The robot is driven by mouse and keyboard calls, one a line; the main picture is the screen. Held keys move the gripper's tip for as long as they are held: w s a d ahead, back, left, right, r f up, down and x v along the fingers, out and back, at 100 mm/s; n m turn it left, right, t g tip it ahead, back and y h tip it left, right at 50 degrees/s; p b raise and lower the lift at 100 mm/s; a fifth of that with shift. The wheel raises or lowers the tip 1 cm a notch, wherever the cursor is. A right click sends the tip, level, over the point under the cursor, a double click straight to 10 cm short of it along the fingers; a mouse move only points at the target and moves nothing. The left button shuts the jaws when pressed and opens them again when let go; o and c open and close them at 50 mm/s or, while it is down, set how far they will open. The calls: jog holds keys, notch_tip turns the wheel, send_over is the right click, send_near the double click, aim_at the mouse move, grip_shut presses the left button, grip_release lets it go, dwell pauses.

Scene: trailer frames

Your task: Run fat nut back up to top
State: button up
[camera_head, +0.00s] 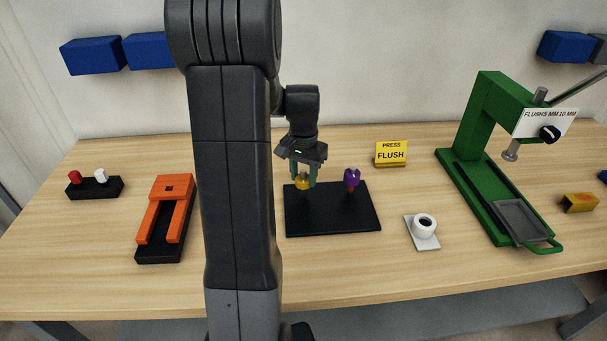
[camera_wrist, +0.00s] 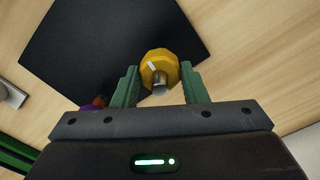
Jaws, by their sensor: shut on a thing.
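A fat yellow nut (camera_wrist: 157,60) sits between the green fingers of my gripper (camera_wrist: 159,85) in the wrist view. A grey metal stud end shows at its middle, on the side facing the camera. In the head view my gripper (camera_head: 303,176) points down over the left part of a black plate (camera_head: 335,220), shut on the yellow nut (camera_head: 303,183). The fingers partly cover the nut, and its height on the stud is hard to tell. A purple nut (camera_head: 351,178) stands on an orange-brown stud to the right on the same plate.
A yellow sign reading "PRESS FLUSH" (camera_head: 391,153) stands behind the plate. An orange fork-shaped piece (camera_head: 165,210) is at the left. Bare table lies in front of the plate.

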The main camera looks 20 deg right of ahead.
jog(key=shift+s+f+n, duration=0.1)
jog(key=shift+f+n, duration=0.05)
jog(key=shift+n, duration=0.15)
dwell(0.4)
jog(key=o, duration=1)
jog(key=shift+c, duration=0.2)
notch_tip(320, 180, up, 14)
jog(key=shift+b, duration=0.3)
jog(key=shift+f, duration=0.15)
notch_tip(320, 180, down, 14)
jog(key=shift+r+p, duration=0.25)
jog(key=shift+p, duration=0.05)
